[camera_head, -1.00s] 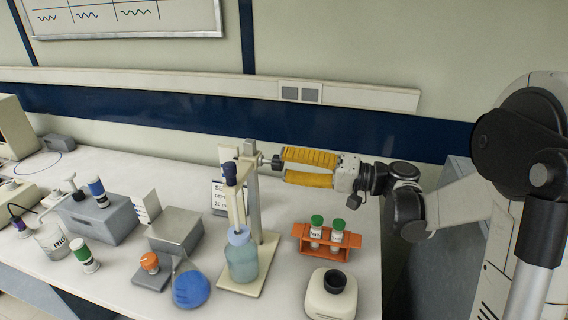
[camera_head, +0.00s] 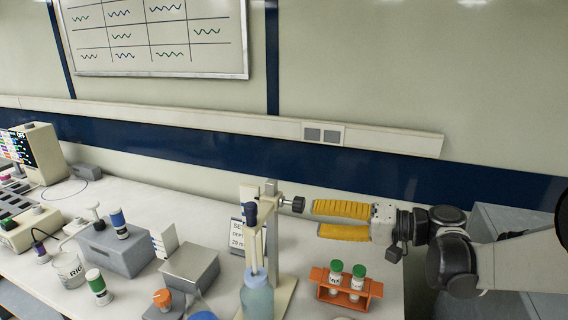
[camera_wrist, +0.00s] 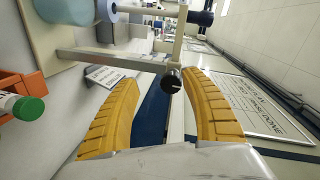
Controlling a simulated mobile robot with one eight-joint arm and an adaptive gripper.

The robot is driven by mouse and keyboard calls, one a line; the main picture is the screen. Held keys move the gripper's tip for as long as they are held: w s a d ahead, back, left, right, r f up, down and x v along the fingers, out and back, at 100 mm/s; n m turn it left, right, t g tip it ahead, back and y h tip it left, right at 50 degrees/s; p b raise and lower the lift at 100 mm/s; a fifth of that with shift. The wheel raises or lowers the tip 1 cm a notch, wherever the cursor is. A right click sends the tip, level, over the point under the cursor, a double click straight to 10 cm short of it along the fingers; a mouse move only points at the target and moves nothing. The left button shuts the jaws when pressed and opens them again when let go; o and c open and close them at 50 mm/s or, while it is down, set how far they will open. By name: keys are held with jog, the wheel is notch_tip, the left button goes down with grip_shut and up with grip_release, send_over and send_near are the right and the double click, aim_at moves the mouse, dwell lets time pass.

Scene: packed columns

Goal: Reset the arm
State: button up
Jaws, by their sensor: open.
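My gripper (camera_head: 314,219) is at the right of the head view, level above the bench, with two yellow ridged fingers apart and nothing between them. It points left at a stand with an upright post (camera_head: 271,235) and a black clamp knob (camera_head: 298,204). In the head view the knob is just left of the fingertips, with a small gap. In the wrist view the fingers spread on both sides and the knob (camera_wrist: 171,84) shows between and beyond them. My arm reaches in from the right.
A blue-tinted bottle (camera_head: 257,297) stands at the post. An orange rack (camera_head: 345,285) with green-capped vials is below my gripper. A grey metal box (camera_head: 189,271), a sign (camera_head: 237,236) and several containers crowd the bench to the left.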

jog(key=s+a+f+g+h, duration=0.1)
jog(key=s+f+h, duration=0.5)
jog(key=s+h, duration=0.3)
jog(key=s+d+f+h, duration=0.1)
jog(key=s+d+h, duration=0.2)
jog(key=s+d, duration=0.1)
jog(key=s+d+f+n+t+h+b, duration=0.1)
jog(key=s+d+f+h, duration=0.1)
jog(key=s+d, duration=0.2)
jog(key=s, duration=0.2)
jog(key=shift+s+d+f+t+h+b, duration=0.3)
jog(key=shift+s+h, duration=0.05)
jog(key=shift+h, duration=0.05)
